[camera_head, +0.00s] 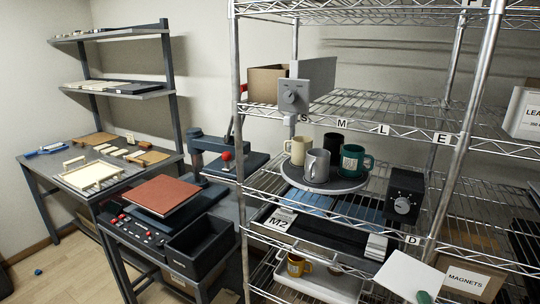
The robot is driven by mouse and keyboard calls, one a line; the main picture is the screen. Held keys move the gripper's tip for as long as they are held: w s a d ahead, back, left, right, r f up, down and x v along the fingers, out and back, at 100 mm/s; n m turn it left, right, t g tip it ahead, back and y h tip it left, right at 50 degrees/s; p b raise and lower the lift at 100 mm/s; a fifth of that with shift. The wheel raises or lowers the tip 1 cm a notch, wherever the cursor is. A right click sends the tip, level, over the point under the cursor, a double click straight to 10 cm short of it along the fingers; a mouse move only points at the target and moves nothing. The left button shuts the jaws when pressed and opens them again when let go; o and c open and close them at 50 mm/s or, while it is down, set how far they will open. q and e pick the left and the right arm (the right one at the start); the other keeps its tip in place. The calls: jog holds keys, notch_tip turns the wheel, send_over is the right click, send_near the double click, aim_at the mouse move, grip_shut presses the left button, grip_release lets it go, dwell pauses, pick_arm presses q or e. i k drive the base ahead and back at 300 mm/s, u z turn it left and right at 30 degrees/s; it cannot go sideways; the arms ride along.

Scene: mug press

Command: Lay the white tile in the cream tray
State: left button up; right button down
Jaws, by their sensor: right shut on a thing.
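The white tile (405,275) is a flat pale square at the bottom right, tilted, in front of the lower shelves of the wire rack. My right gripper (424,297) shows only as a small green fingertip at the tile's lower edge; the rest is cut off by the frame. It is shut on the tile. The cream tray (92,177) appears to be the shallow cream piece on the grey table at the left, well away from the tile. My left gripper is not in view.
The wire rack's post (462,110) and shelves fill the right side. Mugs stand on a round grey board (322,184). A press (205,150), a red-brown pad (162,195) and a black open bin (201,244) stand between rack and table. The floor at lower left is mostly clear.

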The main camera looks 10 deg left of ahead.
aim_at(86, 178)
jog(key=u, duration=2.35)
jog(key=i, duration=5.5)
jog(key=z, duration=3.05)
